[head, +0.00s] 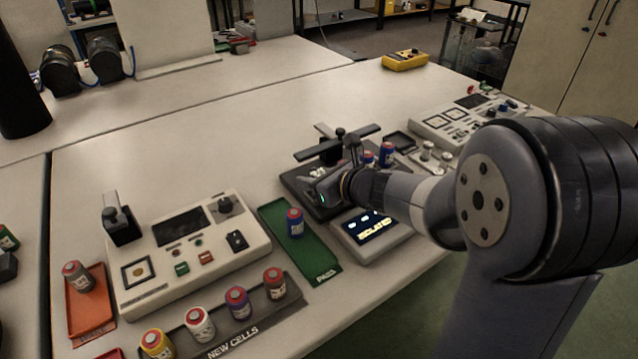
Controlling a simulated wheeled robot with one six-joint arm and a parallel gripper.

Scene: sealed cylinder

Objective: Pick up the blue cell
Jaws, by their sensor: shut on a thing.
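A blue cell with a red cap (294,222) stands upright on the green tray (318,262), left of my gripper and apart from it. Another blue cell with a red cap (387,154) stands behind my wrist, and a similar, partly hidden one (368,159) is just left of it. My gripper (327,190) is low over the black fixture (296,182), beside its dark cross-shaped handle (338,147). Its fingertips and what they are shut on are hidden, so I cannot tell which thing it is.
A lit display (372,234) sits in front of the fixture. A grey tray marked NEW CELLS (290,318) holds several cells. A tester box (195,255) stands at left, a control panel (455,125) at back right. The bench (200,150) is clear behind the tester.

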